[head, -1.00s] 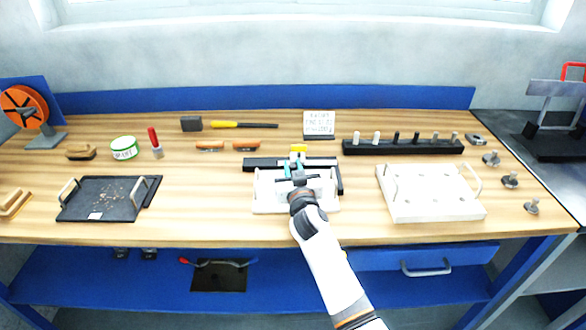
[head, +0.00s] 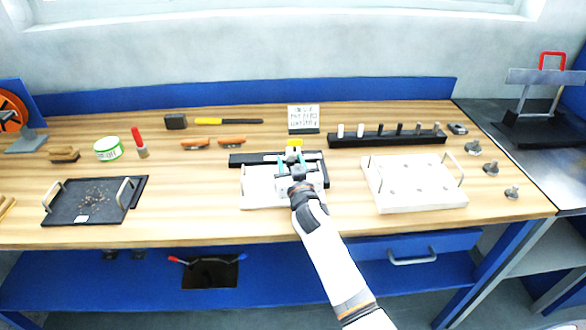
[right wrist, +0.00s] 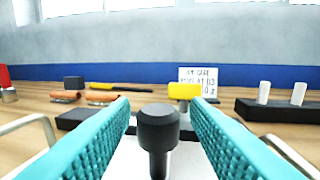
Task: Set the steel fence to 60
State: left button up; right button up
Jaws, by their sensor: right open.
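The fixture stands at the middle of the bench. It has a black bar (head: 240,159) at the back and a pale plate (head: 255,201) in front, with a yellow block (head: 294,143) behind my gripper; the block also shows in the right wrist view (right wrist: 185,90). My right gripper (head: 294,163) is open over the fixture's right part. In the right wrist view its teal fingers stand on either side of a black knob (right wrist: 158,125), with gaps visible. The steel fence cannot be clearly picked out, and my gripper hides part of the fixture. My left gripper is not in view.
A small printed card (head: 303,118) stands behind the fixture. A black rack of pegs (head: 385,139) and a white tray with handles (head: 415,190) are to the right. A dark tray (head: 90,203) lies left. Bare wood lies between the dark tray and fixture.

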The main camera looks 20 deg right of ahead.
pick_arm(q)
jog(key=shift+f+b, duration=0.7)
pick_arm(e)
jog(key=s, duration=0.4)
jog(key=s+a, duration=0.1)
jog(key=s, duration=0.7)
jog(key=shift+a, duration=0.2)
jog(key=shift+w, duration=0.1)
